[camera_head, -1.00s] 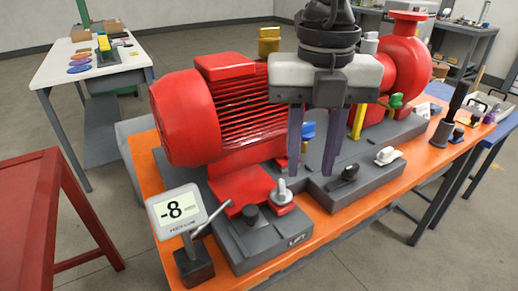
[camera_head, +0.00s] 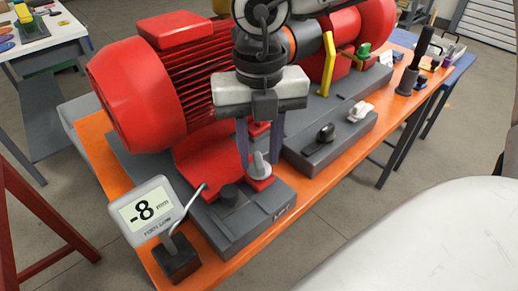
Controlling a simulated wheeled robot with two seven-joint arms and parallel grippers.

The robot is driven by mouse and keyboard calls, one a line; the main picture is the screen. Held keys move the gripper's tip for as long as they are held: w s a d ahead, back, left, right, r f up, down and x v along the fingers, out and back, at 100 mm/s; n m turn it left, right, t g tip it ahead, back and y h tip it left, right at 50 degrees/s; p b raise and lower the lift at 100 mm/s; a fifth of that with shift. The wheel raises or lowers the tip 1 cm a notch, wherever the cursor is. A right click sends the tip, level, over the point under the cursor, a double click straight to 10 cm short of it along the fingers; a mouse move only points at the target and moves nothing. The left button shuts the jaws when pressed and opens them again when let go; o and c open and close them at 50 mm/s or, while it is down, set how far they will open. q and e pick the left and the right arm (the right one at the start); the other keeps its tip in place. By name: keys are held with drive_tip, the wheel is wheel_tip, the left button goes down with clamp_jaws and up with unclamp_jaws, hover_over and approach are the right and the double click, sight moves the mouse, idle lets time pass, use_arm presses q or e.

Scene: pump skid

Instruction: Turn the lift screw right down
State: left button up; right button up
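A silver upright screw (camera_head: 260,165) with a wing-like head stands on the motor's red foot, behind the grey block (camera_head: 238,228) with a small label that seems to read LIFT. A display (camera_head: 146,210) on a small dark stand reads -8 mm, with FOOT LOW below. My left gripper is not in view.
The red motor (camera_head: 150,75) stands close behind my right gripper. A grey block (camera_head: 330,145) with a black and a white lever lies to the right. A yellow upright bar (camera_head: 327,65) stands further back. The orange bench edge (camera_head: 240,262) has free floor in front.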

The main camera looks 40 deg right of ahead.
drive_tip(key=shift+f, duration=0.2)
clamp_jaws()
drive_tip(key=shift+w+n+b, duration=0.1)
drive_tip(key=shift+n+b, duration=0.3)
drive_tip(key=shift+b, duration=0.15)
drive_tip(key=shift+f+n+b, duration=0.15)
drive_tip(key=shift+n+b, duration=0.45)
drive_tip(key=shift+b, duration=0.15)
drive_tip(key=n+b, duration=0.4)
drive_tip(key=n, duration=0.3)
drive_tip(key=shift+b, duration=0.35)
drive_tip(key=n+b, duration=0.1)
drive_tip(key=n, duration=0.2)
drive_tip(key=shift+n, duration=0.3)
drive_tip(key=n, duration=0.3)
drive_tip(key=shift+n, duration=0.3)
drive_tip(key=n, duration=0.4)
drive_tip(key=shift+r, duration=0.2)
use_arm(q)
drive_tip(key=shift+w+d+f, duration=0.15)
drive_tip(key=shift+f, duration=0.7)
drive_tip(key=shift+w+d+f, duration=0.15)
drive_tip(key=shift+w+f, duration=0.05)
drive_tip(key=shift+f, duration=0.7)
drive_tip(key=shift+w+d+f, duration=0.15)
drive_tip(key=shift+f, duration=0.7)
use_arm(e)
drive_tip(key=shift+n, duration=1.9)
